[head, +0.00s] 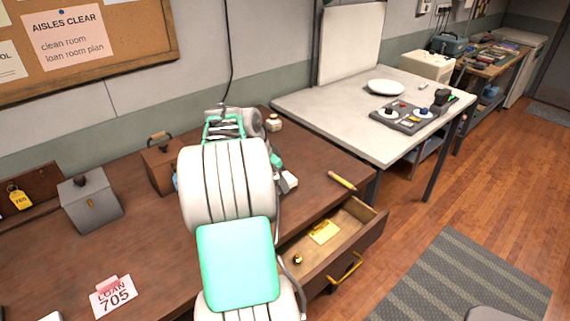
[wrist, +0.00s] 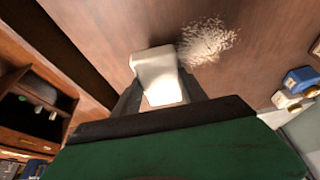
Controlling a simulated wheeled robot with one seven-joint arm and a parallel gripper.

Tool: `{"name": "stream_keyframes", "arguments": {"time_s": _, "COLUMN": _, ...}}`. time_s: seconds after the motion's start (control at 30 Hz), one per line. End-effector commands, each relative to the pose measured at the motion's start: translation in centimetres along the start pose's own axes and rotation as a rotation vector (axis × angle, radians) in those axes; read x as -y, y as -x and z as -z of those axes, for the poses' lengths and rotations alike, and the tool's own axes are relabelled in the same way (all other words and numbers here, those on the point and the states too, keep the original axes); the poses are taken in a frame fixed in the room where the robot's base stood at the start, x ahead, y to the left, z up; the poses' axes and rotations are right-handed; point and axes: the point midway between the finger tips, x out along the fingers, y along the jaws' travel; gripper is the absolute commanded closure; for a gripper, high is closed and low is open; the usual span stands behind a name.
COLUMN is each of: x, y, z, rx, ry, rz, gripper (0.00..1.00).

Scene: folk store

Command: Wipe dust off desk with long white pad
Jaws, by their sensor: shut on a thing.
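The brown desk (head: 150,240) runs along the wall at the left and centre of the head view. In the wrist view, a pale speckled patch of dust (wrist: 207,40) lies on the desk. My gripper (wrist: 161,88) is shut on the white pad (wrist: 156,66), which sticks out past the fingers. The pad's end is just left of the dust, close to or touching it; I cannot tell whether it presses on the desk. In the head view my arm hides the dust and most of the gripper.
An open drawer (head: 368,239) with a yellow item juts from the desk's front. A yellow pencil-like item (head: 342,181) lies near the edge. A grey box (head: 90,203), a wooden box (head: 160,166) and a "LOAN 705" card (head: 113,296) stand left of my arm. A pale table (head: 335,110) adjoins.

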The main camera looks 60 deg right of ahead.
Motion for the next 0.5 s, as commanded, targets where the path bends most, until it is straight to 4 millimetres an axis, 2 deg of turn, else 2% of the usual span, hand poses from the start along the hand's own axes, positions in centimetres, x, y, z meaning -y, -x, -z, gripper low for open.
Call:
{"name": "stream_keyframes", "arguments": {"time_s": 0.03, "x": 0.1, "y": 0.8, "z": 0.3, "rx": 0.0, "ry": 0.001, "rz": 0.001, "gripper": 0.83}}
{"name": "stream_keyframes", "arguments": {"time_s": 0.23, "x": 0.3, "y": 2.5, "z": 0.7, "rx": 0.0, "ry": 0.007, "rz": 0.004, "gripper": 0.83}}
{"name": "stream_keyframes", "arguments": {"time_s": 0.5, "x": 0.3, "y": 3.2, "z": 0.9, "rx": -0.001, "ry": 0.01, "rz": 0.005, "gripper": 0.83}}
